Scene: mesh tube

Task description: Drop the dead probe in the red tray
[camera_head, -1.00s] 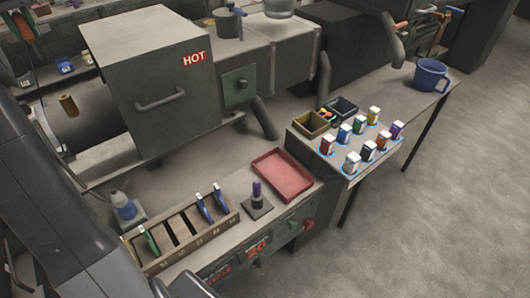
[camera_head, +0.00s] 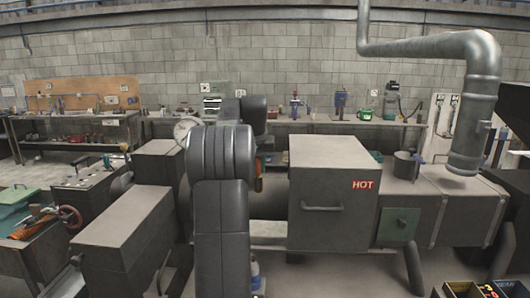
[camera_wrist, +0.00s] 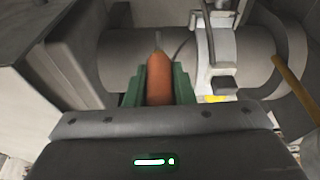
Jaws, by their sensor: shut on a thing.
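In the wrist view my gripper (camera_wrist: 157,88) has its green fingers shut on an orange-brown rounded piece, seemingly the probe (camera_wrist: 159,70). The piece points away from the palm, toward a grey cylinder with a pale bracket. In the head view my arm hides the gripper; a small orange-brown patch (camera_head: 259,184) shows just right of the arm, beside the hot box. The red tray is in neither current view.
The grey box marked HOT (camera_head: 333,195) stands right of my arm. The grey cylinder (camera_wrist: 230,62) and a tan rod (camera_wrist: 293,84) lie close around the gripper. Small bins (camera_head: 466,288) show at the lower right. A large pipe (camera_head: 474,110) hangs at right.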

